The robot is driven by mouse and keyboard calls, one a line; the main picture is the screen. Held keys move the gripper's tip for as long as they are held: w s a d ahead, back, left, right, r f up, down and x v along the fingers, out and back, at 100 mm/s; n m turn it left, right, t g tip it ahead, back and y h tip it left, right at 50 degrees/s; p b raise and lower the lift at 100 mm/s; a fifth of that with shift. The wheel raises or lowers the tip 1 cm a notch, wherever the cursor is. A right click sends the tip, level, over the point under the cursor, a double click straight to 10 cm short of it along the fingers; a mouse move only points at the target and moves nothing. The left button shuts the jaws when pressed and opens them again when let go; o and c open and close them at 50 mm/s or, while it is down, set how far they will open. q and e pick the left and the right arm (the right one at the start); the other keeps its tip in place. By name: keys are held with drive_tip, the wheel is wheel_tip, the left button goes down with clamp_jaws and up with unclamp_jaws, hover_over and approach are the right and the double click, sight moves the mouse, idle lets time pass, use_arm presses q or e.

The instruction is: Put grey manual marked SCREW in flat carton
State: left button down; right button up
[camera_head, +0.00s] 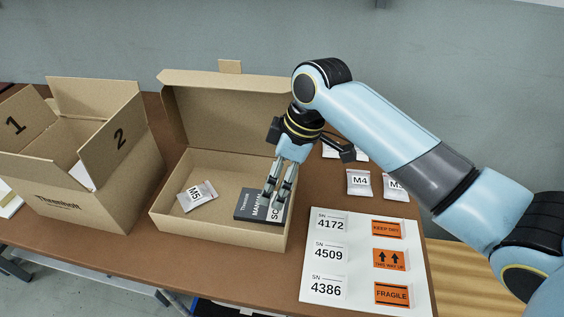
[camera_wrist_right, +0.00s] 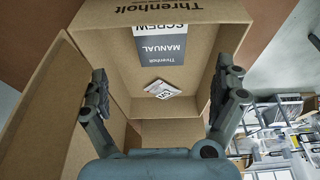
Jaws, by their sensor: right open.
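The grey manual (camera_head: 246,203) lies inside the open flat carton (camera_head: 200,228), at the right end of its floor. Its lettering reads MANUAL and SC, with the rest hidden behind a finger. In the right wrist view the manual (camera_wrist_right: 161,45) shows SCREW on a white band, near the carton's wall (camera_wrist_right: 222,50). My right gripper (camera_head: 274,196) points down into the carton just above the manual. Its fingers (camera_wrist_right: 166,85) are spread apart with nothing between them in the wrist view. My left gripper is not in view.
An M5 packet (camera_head: 197,196) lies in the carton, left of the manual. A tall open box (camera_head: 85,198) marked 1 and 2 stands at left. A label sheet (camera_head: 352,262) lies at right, with M4 (camera_head: 359,182) and another packet (camera_head: 396,187) behind it.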

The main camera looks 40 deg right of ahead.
drive_tip(key=shift+v, duration=1.5)
drive_tip(key=shift+f, duration=0.1)
